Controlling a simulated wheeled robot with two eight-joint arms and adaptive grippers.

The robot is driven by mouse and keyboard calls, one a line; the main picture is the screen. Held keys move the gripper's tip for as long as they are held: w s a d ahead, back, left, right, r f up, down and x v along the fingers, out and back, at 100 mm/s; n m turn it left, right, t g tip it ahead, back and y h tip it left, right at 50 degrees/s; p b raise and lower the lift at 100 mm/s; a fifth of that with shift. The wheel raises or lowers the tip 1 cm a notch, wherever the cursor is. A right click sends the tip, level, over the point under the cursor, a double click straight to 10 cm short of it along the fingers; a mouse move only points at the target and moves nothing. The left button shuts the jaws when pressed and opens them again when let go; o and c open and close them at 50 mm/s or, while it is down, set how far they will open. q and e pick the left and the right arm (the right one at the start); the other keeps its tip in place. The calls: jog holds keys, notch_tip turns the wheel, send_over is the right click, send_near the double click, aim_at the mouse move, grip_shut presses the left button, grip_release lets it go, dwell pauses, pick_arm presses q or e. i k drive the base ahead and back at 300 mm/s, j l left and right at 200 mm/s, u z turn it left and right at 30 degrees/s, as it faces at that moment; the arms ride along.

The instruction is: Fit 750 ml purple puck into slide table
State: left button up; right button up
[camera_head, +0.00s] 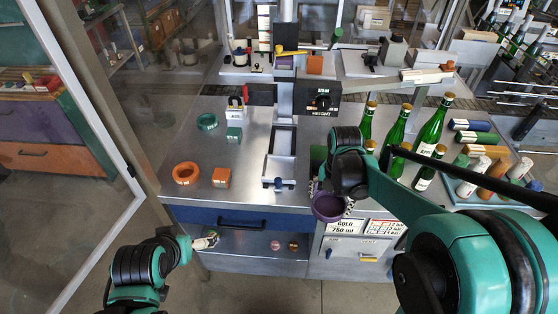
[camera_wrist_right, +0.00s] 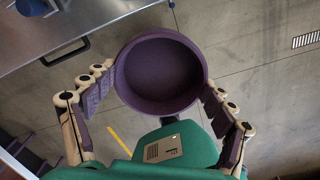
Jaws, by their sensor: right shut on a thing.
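The purple puck (camera_head: 328,207) is a round, shallow cup shape. My right gripper (camera_wrist_right: 158,82) is shut on it, with fingers on both sides of its rim. It is held off the surface, just in front of the bench's front edge; it also shows in the right wrist view (camera_wrist_right: 160,72), open side facing the camera. The slide table (camera_head: 279,166) is the silver, open tray-like piece with a blue knob, below the press column and left of the puck. My left gripper (camera_head: 207,241) is low at the left, by the shelf under the bench; its finger opening is unclear.
Several green bottles (camera_head: 431,127) stand at the right, partly behind my right arm. A drawer (camera_head: 240,220) has a projecting handle.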

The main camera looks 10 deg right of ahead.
aim_at(278, 169)
jog(key=i, duration=0.85)
